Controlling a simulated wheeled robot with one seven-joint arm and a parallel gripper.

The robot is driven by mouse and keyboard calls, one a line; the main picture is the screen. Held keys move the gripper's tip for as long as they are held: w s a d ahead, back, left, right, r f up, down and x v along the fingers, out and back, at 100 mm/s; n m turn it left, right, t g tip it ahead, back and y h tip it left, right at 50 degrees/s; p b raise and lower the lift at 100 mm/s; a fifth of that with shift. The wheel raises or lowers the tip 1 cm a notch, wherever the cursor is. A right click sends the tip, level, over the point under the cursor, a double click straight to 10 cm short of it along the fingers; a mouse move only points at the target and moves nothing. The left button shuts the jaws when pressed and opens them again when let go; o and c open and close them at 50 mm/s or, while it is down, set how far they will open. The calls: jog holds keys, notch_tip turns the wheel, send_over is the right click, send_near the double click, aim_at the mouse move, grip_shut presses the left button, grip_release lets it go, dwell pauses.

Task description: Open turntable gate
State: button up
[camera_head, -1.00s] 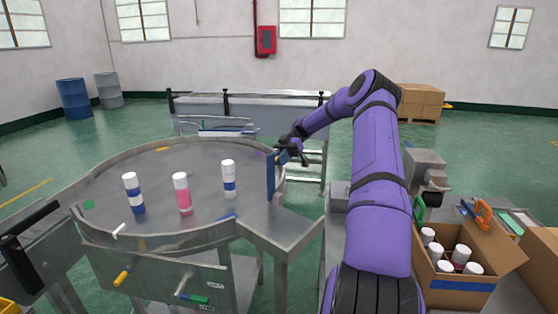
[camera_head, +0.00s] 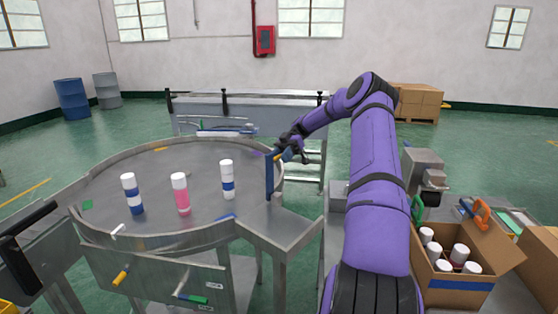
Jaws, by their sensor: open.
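The round grey metal turntable (camera_head: 150,215) with a raised rim fills the left middle. The blue gate (camera_head: 269,178) stands upright at the turntable's right side, where the rim meets a metal chute (camera_head: 285,226). My gripper (camera_head: 283,156) is open at the upper end of the gate, close by its top edge. The fingertips are small and dark, so I cannot tell whether they touch the gate.
A cardboard box (camera_head: 455,290) with several white-capped cans stands at the lower right. A conveyor bench (camera_head: 250,112) lies behind the turntable. A grey machine (camera_head: 427,168) stands right of my arm.

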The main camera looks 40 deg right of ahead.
jog(key=v, duration=0.6)
jog(key=shift+s, duration=0.1)
dwell(0.6)
